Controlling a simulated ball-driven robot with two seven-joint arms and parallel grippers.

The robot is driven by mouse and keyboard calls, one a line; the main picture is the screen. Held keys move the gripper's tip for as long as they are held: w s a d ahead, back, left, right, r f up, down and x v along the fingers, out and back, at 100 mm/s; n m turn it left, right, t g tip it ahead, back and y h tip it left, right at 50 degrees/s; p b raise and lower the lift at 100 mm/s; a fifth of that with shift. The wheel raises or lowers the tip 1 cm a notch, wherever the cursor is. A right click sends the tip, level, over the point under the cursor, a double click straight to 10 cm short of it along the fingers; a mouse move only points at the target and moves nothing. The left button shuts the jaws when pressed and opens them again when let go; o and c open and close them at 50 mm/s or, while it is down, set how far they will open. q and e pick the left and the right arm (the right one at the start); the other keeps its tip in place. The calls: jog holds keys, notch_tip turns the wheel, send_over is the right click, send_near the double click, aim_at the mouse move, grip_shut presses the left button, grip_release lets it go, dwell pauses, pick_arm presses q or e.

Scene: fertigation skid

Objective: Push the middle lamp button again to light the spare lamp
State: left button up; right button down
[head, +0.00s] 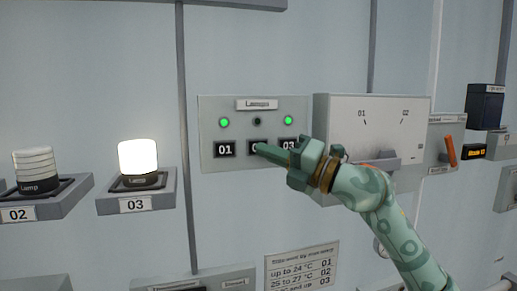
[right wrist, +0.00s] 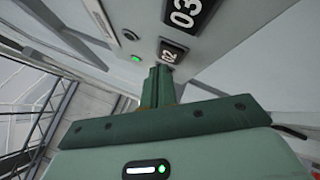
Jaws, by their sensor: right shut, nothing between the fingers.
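The grey Lamps panel (head: 210,108) is on the wall in the head view. Its 01 button (head: 225,150) and 03 button (head: 289,146) flank the middle button (head: 253,145), which my gripper partly covers. The middle button, marked 02, shows in the right wrist view (right wrist: 172,51). The middle indicator (head: 257,122) is dark; the left and right ones are green. My right gripper (head: 261,151) is shut and empty, its tips at the middle button; I cannot tell whether they touch it. Lamp 02 (head: 35,168) is unlit. Lamp 03 (head: 138,158) glows white. My left gripper is not in view.
Right of the panel stands a grey box (head: 340,115) with 01 and 02 marks and a handle, close behind my right arm. An orange lever (head: 451,150) is farther right. A temperature chart (head: 300,265) hangs below.

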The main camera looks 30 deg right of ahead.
jog(key=shift+w, duration=0.15)
dwell(0.4)
jog(key=shift+w+d, duration=0.1)
jog(key=shift+w, duration=0.2)
dwell(0.4)
jog(key=shift+s+p, duration=0.3)
jog(key=shift+s, duration=0.2)
jog(key=s+a, duration=0.1)
jog(key=s, duration=0.4)
jog(key=shift+s+a+b, duration=0.3)
jog(key=shift+s+b, duration=0.1)
dwell(0.4)
